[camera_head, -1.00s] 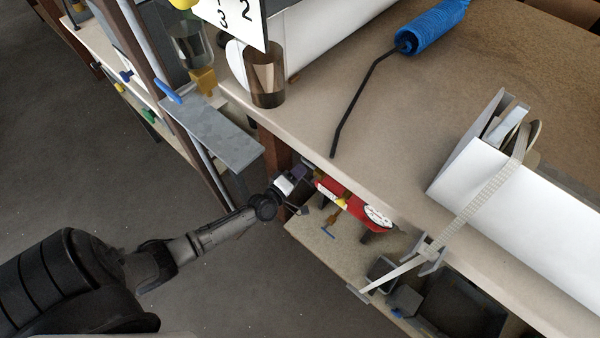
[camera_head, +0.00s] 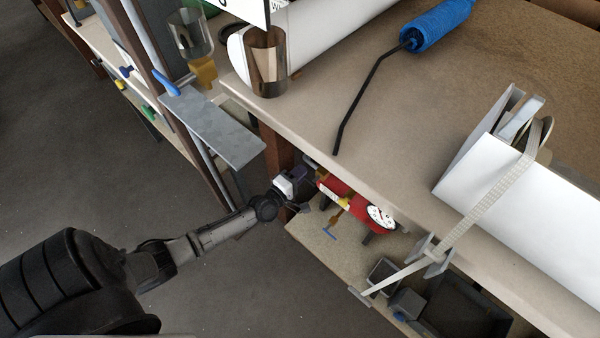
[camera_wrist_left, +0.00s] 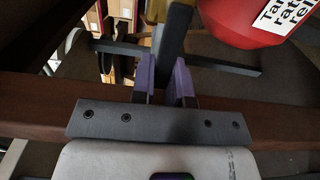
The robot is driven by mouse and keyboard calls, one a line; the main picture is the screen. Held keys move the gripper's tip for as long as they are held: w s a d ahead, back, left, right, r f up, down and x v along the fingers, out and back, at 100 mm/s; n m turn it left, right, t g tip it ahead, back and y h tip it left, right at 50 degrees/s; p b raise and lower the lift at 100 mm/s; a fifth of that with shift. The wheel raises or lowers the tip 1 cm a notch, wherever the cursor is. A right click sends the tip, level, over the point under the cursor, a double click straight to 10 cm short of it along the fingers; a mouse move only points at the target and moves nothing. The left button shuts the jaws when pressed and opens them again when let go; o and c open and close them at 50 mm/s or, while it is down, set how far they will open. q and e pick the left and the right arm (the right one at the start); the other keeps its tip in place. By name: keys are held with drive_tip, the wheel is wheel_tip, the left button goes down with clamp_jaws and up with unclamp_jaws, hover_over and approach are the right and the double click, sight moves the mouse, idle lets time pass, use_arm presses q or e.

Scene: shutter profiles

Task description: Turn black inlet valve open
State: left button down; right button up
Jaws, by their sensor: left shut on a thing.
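My left gripper (camera_head: 302,188) reaches in under the tabletop from the left, at the left end of the red tank (camera_head: 345,196). In the left wrist view, the purple fingertips of my left gripper (camera_wrist_left: 164,80) are shut on a dark bar, which I take for the black inlet valve's handle (camera_wrist_left: 174,42). The bar runs upward from between the fingers, beside a yellow part. The red tank (camera_wrist_left: 255,20) shows at the upper right, with a white label. In the head view the gripper and the tabletop's shadow hide the valve. My right gripper is not in view.
The tabletop edge (camera_head: 300,136) overhangs the tank and gripper. A grey metal plate (camera_head: 215,128) stands to the left. Floor (camera_head: 235,285) is clear in front.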

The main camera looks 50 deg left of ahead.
use_arm(q)
drive_tip(key=c, duration=1.1)
unclamp_jaws()
drive_tip(key=shift+s, duration=0.15)
drive_tip(key=s+p, duration=0.1)
drive_tip(key=s, duration=0.3)
drive_tip(key=s+p, duration=0.1)
drive_tip(key=s, duration=0.4)
drive_tip(key=s+d+p, duration=0.1)
drive_tip(key=s+p, duration=0.1)
drive_tip(key=s, duration=0.2)
drive_tip(key=shift+s+d, duration=0.1)
drive_tip(key=shift+s, duration=0.2)
